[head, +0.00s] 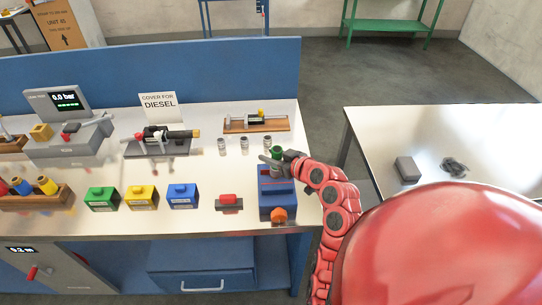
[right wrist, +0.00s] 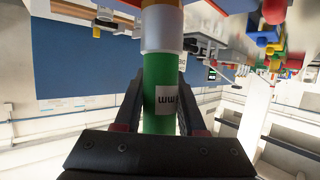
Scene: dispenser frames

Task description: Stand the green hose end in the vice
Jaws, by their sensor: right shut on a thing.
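The green hose end (right wrist: 159,118) is a green cylinder with a white collar and a printed label. My right gripper (right wrist: 160,100) is shut on it, one finger on each side. In the head view the green hose end (head: 276,152) is small and partly hidden by my right gripper (head: 280,161). The gripper is at the upper back part of the blue vice (head: 277,198), which has an orange knob at its front. I cannot tell whether the hose end touches the vice. My left gripper is not in view.
On the bench (head: 225,222), green (head: 101,199), yellow (head: 142,197) and blue (head: 183,196) boxes stand left of the vice. A red-topped block (head: 228,200) is nearer it. Small metal fittings (head: 244,143) stand behind. A side table (head: 385,130) is at right.

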